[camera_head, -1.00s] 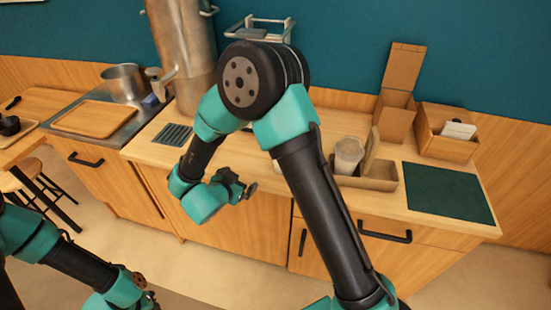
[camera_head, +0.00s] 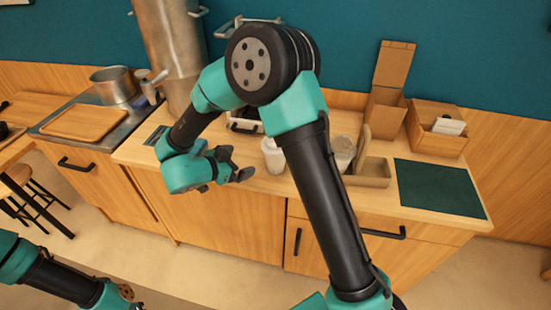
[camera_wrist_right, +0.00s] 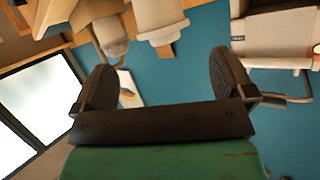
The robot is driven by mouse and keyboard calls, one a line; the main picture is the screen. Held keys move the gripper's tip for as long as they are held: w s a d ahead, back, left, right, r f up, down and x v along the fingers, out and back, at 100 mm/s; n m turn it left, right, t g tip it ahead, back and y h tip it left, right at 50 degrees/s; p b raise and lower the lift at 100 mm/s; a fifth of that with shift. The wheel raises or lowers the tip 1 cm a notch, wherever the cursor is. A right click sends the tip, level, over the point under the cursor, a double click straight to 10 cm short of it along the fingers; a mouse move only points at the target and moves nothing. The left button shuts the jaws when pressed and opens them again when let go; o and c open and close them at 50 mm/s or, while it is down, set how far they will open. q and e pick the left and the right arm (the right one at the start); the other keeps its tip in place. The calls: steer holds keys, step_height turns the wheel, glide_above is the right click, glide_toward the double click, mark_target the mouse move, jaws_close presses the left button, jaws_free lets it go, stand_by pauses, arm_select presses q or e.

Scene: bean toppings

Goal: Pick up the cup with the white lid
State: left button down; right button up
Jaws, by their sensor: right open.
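A pale cup (camera_head: 274,155) stands upright on the counter (camera_head: 240,182), just left of my right forearm. A second pale, clear-looking cup (camera_head: 342,152) stands right of the forearm, by a brown tray. The lids are too small to tell apart. My right gripper (camera_head: 234,164) is open and empty, left of the first cup, apart from it, near the counter's front edge. Its two spread fingers show in the right wrist view (camera_wrist_right: 165,78), with no cup between them. My left arm is at the bottom left, its gripper mostly cut off.
The brown tray (camera_head: 372,180), cardboard boxes (camera_head: 385,112) and a dark green mat (camera_head: 440,188) are on the counter's right. A tall metal container (camera_head: 172,55) stands at the back left. A pot (camera_head: 113,86) and wooden board (camera_head: 85,122) are farther left.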

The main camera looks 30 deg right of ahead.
mark_target(266, 154)
steer(key=x, duration=0.8)
steer(key=shift+w+d+f, duration=0.15)
steer(key=shift+d, duration=0.1)
steer(key=shift+x, duration=2.6)
steer(key=c, duration=0.5)
